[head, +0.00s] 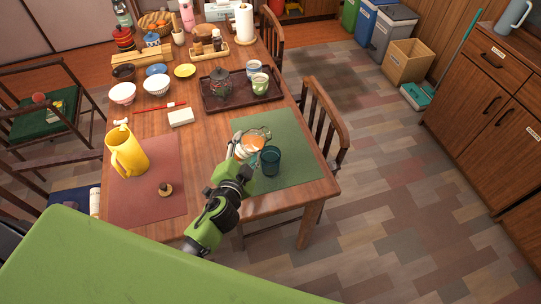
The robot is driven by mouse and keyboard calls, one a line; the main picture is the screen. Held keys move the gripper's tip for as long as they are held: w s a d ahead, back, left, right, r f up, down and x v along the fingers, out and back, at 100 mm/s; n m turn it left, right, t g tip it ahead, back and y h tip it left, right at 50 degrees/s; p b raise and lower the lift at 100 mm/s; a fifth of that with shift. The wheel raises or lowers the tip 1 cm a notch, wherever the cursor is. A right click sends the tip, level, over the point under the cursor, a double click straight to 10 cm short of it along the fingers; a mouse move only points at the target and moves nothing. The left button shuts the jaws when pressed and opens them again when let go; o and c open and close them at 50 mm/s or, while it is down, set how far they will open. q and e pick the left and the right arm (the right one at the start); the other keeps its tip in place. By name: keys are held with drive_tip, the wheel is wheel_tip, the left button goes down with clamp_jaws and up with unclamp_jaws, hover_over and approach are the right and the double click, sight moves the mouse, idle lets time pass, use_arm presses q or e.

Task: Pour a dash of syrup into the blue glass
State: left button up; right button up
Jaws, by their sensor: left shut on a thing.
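The blue glass (270,160) stands upright on the green placemat (300,150) near the table's front right corner. My left gripper (240,152) is just left of the glass, shut on a small container with orange and white parts (251,142), which looks like the syrup. The container leans over toward the glass, close to its rim; I cannot tell whether they touch. The gripper partly hides the container, and any flow of syrup is too small to make out. My right gripper is not in view.
A yellow pitcher (128,156) and a small round brown item (165,189) are on the red placemat (150,205) to the left. A dark tray (213,103) with a jar and cups lies behind. A wooden chair (328,115) stands at the table's right.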

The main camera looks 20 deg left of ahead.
sight(238, 159)
use_arm(q)
drive_tip(key=shift+w+d+r+n+t, duration=0.1)
drive_tip(key=shift+r+n+t, duration=0.25)
drive_tip(key=shift+r, duration=0.35)
drive_tip(key=f+n+b, duration=0.1)
drive_tip(key=n+b, duration=0.1)
drive_tip(key=b, duration=0.1)
drive_tip(key=a+f+n+t+h+b, duration=0.1)
drive_tip(key=f+b, duration=0.1)
drive_tip(key=b, duration=0.1)
drive_tip(key=f+n+t+b, duration=0.1)
drive_tip(key=n+b, duration=0.1)
drive_tip(key=b, duration=0.2)
drive_tip(key=shift+s+a+f+n+h, duration=0.15)
drive_tip(key=shift+s+a+n+h, duration=0.15)
drive_tip(key=shift+s+n, duration=0.05)
drive_tip(key=shift+a+n+t+b, duration=0.2)
drive_tip(key=shift+n+t+b, duration=0.15)
drive_tip(key=shift+n+b, duration=0.45)
drive_tip(key=shift+p, duration=0.3)
wheel_tip(238, 159, up, 5)
drive_tip(key=p, duration=0.5)
